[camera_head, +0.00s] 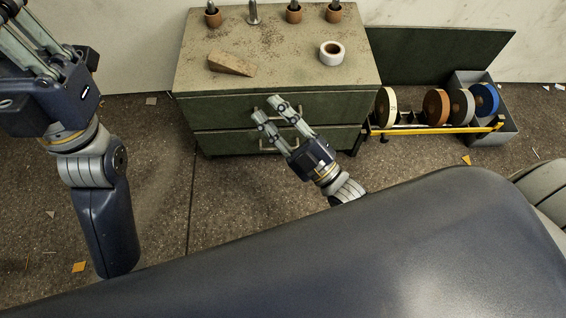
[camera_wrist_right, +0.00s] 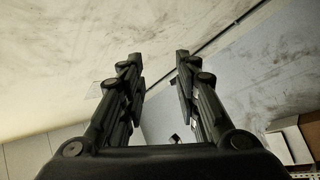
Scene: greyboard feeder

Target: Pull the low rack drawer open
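A low green cabinet (camera_head: 220,108) with two drawer fronts, one above the other, stands at the back centre. The lower drawer front (camera_head: 225,141) looks closed, and its pale bar handle (camera_head: 268,149) is partly hidden behind my right gripper. My right gripper (camera_head: 269,109) is in front of the cabinet in the head view, its fingers pointing up-left across the fronts. The wrist view shows its fingers apart with nothing between them (camera_wrist_right: 156,62). I cannot tell whether it touches the cabinet. My left gripper (camera_head: 20,25) is at the upper left, its fingertips partly cut off.
A wooden wedge (camera_head: 232,64), a white tape roll (camera_head: 331,52) and several small pots stand on the cabinet top. To the right, a low rack with a yellow front bar (camera_head: 440,129) holds several coloured discs beside a grey bin (camera_head: 508,127). The floor at left is mostly clear.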

